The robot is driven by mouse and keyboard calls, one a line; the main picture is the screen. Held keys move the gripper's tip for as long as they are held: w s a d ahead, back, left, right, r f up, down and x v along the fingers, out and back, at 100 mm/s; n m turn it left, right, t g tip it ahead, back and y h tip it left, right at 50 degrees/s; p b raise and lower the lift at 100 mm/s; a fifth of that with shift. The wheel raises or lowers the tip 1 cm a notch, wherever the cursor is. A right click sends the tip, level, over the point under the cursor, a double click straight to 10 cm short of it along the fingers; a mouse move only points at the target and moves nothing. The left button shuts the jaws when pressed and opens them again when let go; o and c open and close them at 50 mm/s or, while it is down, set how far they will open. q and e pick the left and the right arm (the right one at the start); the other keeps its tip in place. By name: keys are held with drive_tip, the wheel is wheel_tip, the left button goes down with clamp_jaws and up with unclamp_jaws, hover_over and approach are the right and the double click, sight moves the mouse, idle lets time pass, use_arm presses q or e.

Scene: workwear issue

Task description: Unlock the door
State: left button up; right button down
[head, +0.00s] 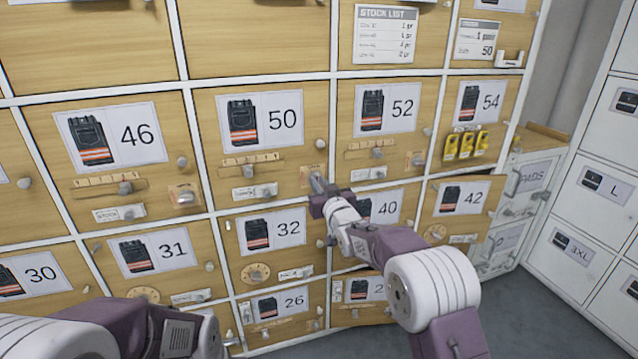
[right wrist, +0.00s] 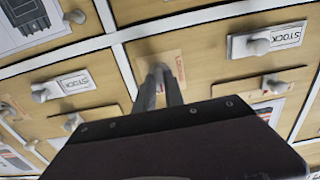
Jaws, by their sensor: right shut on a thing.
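The wooden door numbered 50 (head: 265,150) is in a wall of numbered lockers and looks closed in the head view. At its lower right is a small wooden lock plate (head: 312,172) with lettering; the plate also shows in the right wrist view (right wrist: 176,60). My right gripper (head: 318,186) reaches this plate, its fingers pointing into it. In the right wrist view the two fingers (right wrist: 160,78) are close together on a small lock knob, which they mostly hide. My left arm enters at the lower left of the head view; its gripper does not show.
Door 50 also has a round knob (head: 320,145), a slide strip (head: 253,160) and a stock label (head: 254,192). Door 52 (head: 385,115) is to the right. Yellow tags (head: 467,143) hang on door 54. Door 42 (head: 460,210) appears to stand ajar. White cabinets (head: 590,200) stand at the right.

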drive_tip(key=shift+f, duration=0.1)
idle(0.4)
drive_tip(key=c, duration=1.4)
unclamp_jaws()
drive_tip(key=shift+c, duration=0.2)
drive_tip(key=p+v, duration=0.2)
drive_tip(key=v, duration=0.7)
